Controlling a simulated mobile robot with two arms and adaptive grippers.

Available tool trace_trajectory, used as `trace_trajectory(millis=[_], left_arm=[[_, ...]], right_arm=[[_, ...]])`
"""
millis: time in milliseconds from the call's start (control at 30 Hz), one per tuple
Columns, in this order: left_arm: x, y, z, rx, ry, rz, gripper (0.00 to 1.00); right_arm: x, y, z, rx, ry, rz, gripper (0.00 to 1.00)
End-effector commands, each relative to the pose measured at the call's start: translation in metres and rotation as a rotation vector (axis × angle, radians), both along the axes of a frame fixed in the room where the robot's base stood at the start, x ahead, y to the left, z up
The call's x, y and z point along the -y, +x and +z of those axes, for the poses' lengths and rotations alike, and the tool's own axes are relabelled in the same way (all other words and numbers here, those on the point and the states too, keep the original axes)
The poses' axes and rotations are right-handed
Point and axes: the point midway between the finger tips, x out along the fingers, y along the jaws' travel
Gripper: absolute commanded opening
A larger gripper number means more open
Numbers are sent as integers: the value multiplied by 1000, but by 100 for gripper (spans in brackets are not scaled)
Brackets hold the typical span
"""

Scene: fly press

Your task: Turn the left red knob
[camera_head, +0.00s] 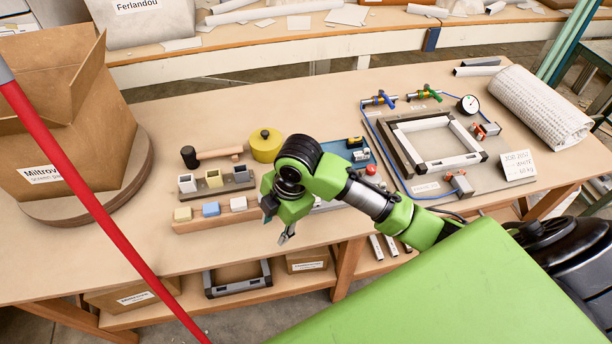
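A small round red knob (371,169) shows on a blue panel (343,149) right of the table's middle, just beyond my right forearm. Smaller red parts show on a grey block (485,130) right of the square metal frame and on another block (461,185) in front of it. I cannot tell whether these are knobs. My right gripper (284,236) points down over the table's front part, left of the red knob and apart from it. Nothing shows in its fingers; their gap is unclear. My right arm hides part of the blue panel. My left gripper is out of view.
A long red bar (84,189) crosses the left side. A cardboard box (60,130) stands at the left. A yellow pot (265,145), a mallet (215,154) and small blocks lie mid-table. The square frame (403,146) and a gauge (468,104) are at the right.

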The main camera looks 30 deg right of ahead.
Motion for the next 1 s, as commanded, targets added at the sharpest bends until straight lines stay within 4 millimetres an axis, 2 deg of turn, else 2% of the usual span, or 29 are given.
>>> trace_trajectory(millis=[33,167,300,500,600,767,867,1000], left_arm=[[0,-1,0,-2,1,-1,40],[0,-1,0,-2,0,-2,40],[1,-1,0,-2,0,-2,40],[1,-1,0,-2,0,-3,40],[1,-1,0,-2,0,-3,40],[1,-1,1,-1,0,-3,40],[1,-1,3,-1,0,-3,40],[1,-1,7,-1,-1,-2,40]], right_arm=[[12,17,11,9,-42,85,37],[39,44,35,-3,-119,296,37],[75,71,70,-27,-186,487,37],[116,93,115,-56,-224,660,37],[126,97,127,-62,-227,702,37],[131,97,126,-69,-225,726,37],[130,97,113,-70,-225,726,37],[130,97,85,-70,-225,725,37]])
